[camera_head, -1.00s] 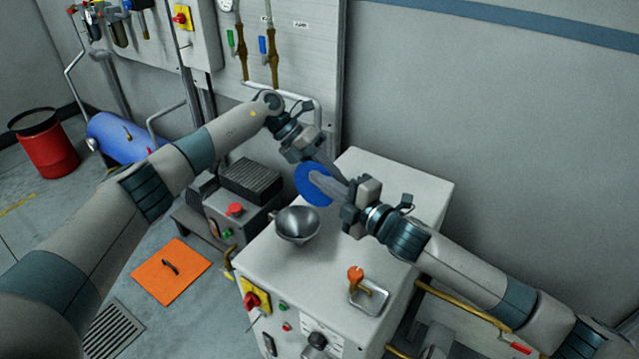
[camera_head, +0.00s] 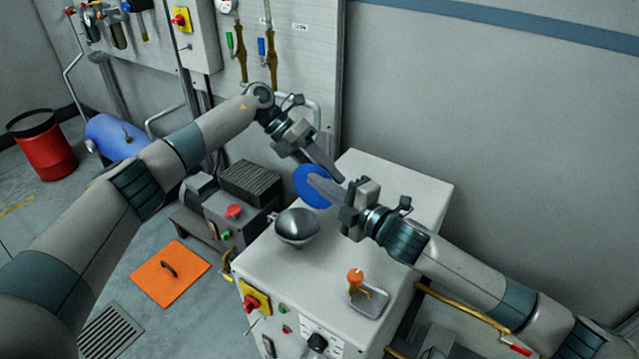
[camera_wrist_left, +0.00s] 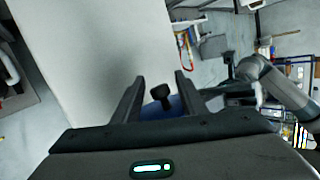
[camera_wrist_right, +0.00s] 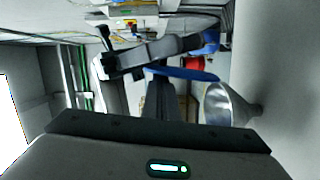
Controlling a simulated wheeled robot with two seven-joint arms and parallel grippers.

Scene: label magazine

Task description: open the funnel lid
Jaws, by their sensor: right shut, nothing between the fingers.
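The funnel lid (camera_head: 306,194) is a blue disc standing steeply tilted above and behind the grey metal funnel (camera_head: 297,229), whose mouth is uncovered in the head view. My left gripper (camera_head: 338,179) is behind the lid. In the left wrist view its fingers (camera_wrist_left: 160,76) are apart, with a black knob (camera_wrist_left: 161,94) of the lid showing between them and no clear contact. My right gripper (camera_head: 312,179) is shut and empty, its fingertips in front of the lid and covering part of it. The right wrist view shows the lid edge-on (camera_wrist_right: 190,74) beside the funnel (camera_wrist_right: 226,103).
The funnel stands on a pale cabinet (camera_head: 420,190). An orange-topped handle (camera_head: 355,278) in a metal tray stands at the cabinet's front right. A grey machine with a red button (camera_head: 234,211) is to the left. The wall (camera_head: 520,130) is behind the cabinet.

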